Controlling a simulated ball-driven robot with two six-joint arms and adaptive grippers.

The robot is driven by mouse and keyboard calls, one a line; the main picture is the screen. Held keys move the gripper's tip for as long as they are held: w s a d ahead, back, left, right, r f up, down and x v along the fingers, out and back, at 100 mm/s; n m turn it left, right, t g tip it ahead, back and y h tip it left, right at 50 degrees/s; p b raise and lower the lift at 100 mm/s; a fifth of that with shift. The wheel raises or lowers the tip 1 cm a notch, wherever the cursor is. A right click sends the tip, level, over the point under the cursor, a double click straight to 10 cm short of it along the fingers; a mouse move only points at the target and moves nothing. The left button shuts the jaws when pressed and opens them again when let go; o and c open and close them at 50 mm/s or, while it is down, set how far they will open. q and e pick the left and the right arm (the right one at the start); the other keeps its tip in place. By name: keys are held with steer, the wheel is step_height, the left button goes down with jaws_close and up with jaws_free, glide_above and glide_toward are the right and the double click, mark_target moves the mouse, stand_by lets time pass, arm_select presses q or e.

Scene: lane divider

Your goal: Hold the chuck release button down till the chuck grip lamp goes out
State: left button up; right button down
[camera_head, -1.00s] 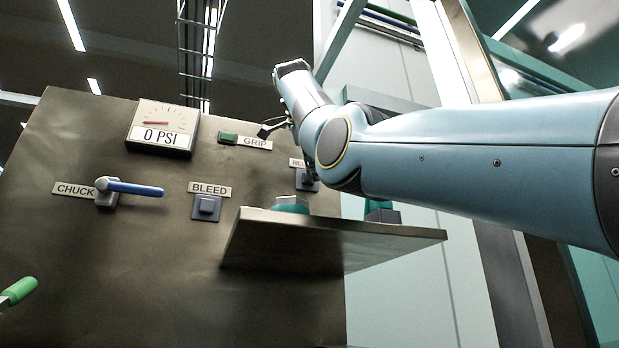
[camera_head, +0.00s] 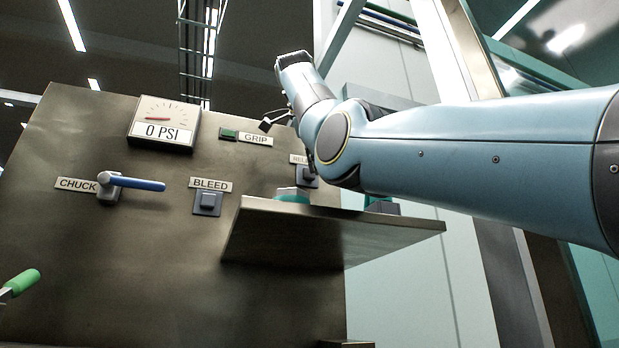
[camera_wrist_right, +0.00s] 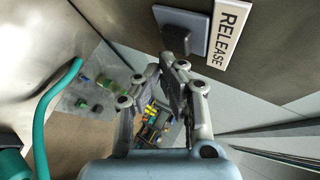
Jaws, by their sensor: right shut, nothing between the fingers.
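The chuck release button is a dark square button on a grey-blue plate beside the RELEASE label; it shows in the right wrist view (camera_wrist_right: 176,39) and, partly covered by my arm, in the head view (camera_head: 309,181). My right gripper (camera_wrist_right: 165,66) is shut and empty, its fingertips close to the button's lower edge in the wrist view. I cannot tell whether they touch it or whether it is pressed. My left gripper is out of view.
The panel carries a gauge (camera_head: 164,125) reading 0 PSI, a blue-handled CHUCK lever (camera_head: 137,184) and a BLEED button (camera_head: 207,202). A metal shelf (camera_head: 290,240) juts out below the release button. A green-tipped handle (camera_head: 22,283) is at lower left.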

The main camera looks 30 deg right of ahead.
steer(key=shift+s+a, duration=0.1)
steer(key=shift+s, duration=0.15)
steer(key=s+b, duration=0.2)
steer(key=s+a+b, duration=0.1)
steer(key=s, duration=0.2)
steer(key=shift+b, duration=0.4)
steer(key=shift+w, duration=0.15)
stand_by(0.4)
